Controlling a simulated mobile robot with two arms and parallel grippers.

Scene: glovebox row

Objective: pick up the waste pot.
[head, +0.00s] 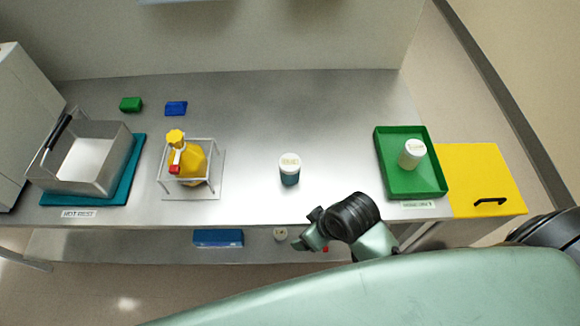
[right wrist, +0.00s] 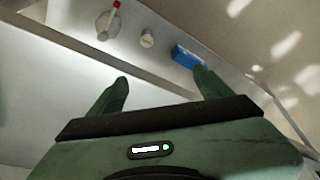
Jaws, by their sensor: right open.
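A pot with a labelled white lid and dark teal body (head: 290,170) stands upright on the bench near its front edge. A second white-lidded pot (head: 411,154) stands in the green tray (head: 440,190) at the right. A small pale pot (head: 281,234) sits on the lower shelf and also shows in the right wrist view (right wrist: 147,39). I cannot read which label says waste. My right gripper (head: 307,233) is by the bench's front edge, right of the small pot. In the right wrist view it is open and empty (right wrist: 161,84). My left gripper is not in view.
A caged yellow bottle (head: 194,162) and a metal basket (head: 88,160) on a teal mat stand left. A blue box (head: 218,238) and a red-capped bottle (right wrist: 106,25) are on the lower shelf. The bench around the middle pot is clear.

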